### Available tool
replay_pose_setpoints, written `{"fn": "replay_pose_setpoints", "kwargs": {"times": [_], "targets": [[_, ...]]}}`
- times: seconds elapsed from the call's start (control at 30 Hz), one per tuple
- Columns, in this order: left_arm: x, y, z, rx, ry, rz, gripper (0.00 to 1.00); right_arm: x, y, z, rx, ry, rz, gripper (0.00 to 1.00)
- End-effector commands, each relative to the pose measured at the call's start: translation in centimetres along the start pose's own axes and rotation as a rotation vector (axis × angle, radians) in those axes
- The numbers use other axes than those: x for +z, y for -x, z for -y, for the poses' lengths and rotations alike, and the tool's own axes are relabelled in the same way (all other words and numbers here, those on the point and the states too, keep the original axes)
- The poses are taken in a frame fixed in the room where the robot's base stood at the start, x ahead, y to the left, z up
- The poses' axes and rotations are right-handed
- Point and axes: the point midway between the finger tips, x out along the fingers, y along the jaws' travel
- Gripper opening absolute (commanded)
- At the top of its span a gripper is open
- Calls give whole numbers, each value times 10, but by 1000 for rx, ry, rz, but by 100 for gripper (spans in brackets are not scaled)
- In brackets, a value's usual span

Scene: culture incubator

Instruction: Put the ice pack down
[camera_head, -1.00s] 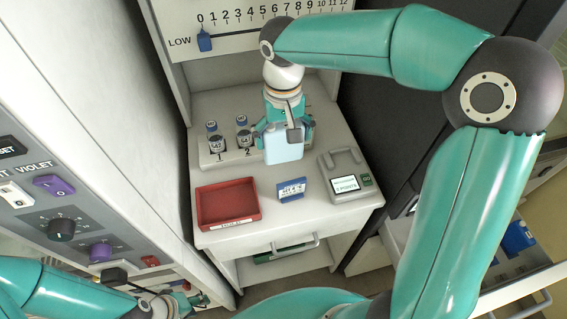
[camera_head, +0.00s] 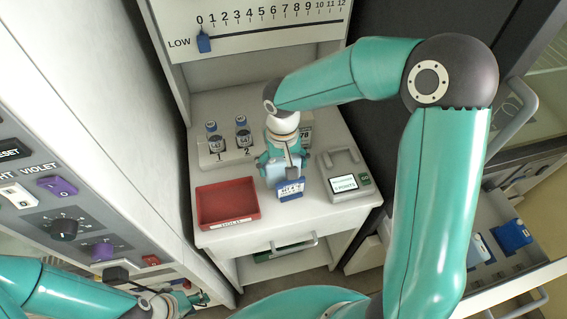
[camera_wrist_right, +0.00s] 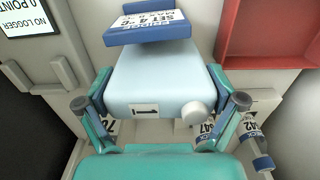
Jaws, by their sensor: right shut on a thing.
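The ice pack (camera_wrist_right: 158,72) is a pale blue block with a round white cap, shown large in the right wrist view. My right gripper (camera_wrist_right: 160,92) is shut on it, one finger on each side. In the head view my right gripper (camera_head: 284,168) is over the bench, just behind the blue label stand (camera_head: 290,189), and hides most of the ice pack. I cannot tell whether the pack touches the bench top. My left gripper (camera_head: 172,303) is low at the left, away from the bench; its fingers are too unclear to read.
A red tray (camera_head: 228,222) is left of the stand, and a grey logger device (camera_head: 348,184) with a screen is right of it. Behind are bottles in a rack (camera_head: 229,155) numbered 1 and 2. The bench front (camera_head: 310,222) is clear.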

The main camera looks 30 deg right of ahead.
Motion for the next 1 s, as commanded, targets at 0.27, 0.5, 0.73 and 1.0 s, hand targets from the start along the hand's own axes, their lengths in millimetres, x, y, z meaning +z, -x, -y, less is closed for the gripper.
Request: {"fn": "replay_pose_setpoints", "kwargs": {"times": [0.27, 0.5, 0.73, 1.0], "targets": [[0, -2, 1, 0, 0, 0, 40, 0, -2, 0, 0, 1, 0, 100], [0, -2, 1, 0, 0, 0, 40, 0, -1, 0, 0, 1, 0, 100], [0, -1, 0, 0, 0, 0, 40, -2, 14, 1, 0, 0, -5, 100], [0, -5, 2, 0, 0, 0, 40, -1, 67, 1, -2, 2, -7, 100]]}}
